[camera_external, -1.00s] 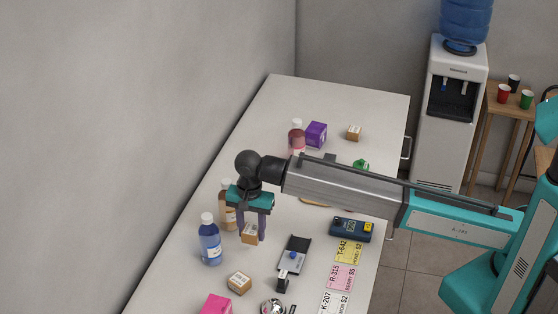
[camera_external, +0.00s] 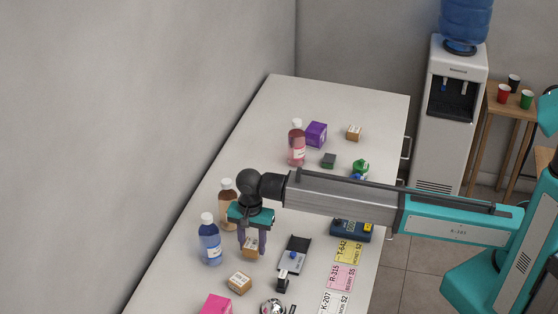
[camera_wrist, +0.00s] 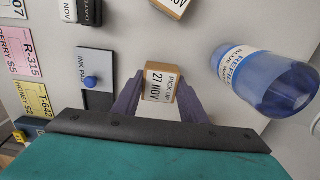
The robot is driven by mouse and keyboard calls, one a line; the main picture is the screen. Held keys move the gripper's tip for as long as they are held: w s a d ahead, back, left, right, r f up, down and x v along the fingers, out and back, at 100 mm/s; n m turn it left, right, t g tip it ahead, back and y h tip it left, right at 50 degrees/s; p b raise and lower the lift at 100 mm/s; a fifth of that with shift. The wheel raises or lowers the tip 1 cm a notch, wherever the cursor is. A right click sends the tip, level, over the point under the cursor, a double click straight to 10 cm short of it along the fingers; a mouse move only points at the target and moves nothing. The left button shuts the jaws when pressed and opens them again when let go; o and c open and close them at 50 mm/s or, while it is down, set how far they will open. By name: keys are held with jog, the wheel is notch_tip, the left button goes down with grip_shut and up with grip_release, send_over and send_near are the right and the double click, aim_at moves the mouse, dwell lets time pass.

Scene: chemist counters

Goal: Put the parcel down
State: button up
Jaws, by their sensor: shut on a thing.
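The parcel (camera_external: 250,247) is a small brown cardboard box with a white label. In the wrist view the parcel (camera_wrist: 160,82) sits between my two purple fingers, its label reading "PICK UP 27 NOV". My gripper (camera_external: 248,246) is shut on it, pointing down at the white counter (camera_external: 190,290). The parcel is close to the counter top; I cannot tell whether it touches it. The blue bottle (camera_external: 210,241) stands just left of it, and the ink pad (camera_external: 294,252) lies to its right.
A brown bottle (camera_external: 227,205) stands behind the blue one. Coloured label cards (camera_external: 341,277) lie along the right edge. Free counter lies at the far end.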

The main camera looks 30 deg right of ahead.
aim_at(253, 251)
jog(key=shift+f+p, duration=0.35)
jog(key=shift+f, duration=1.05)
jog(key=shift+f, duration=0.15)
jog(key=o, duration=1.1)
jog(key=shift+r, duration=0.25)
jog(key=shift+r+b, duration=1.45)
jog(key=shift+r, duration=4.45)
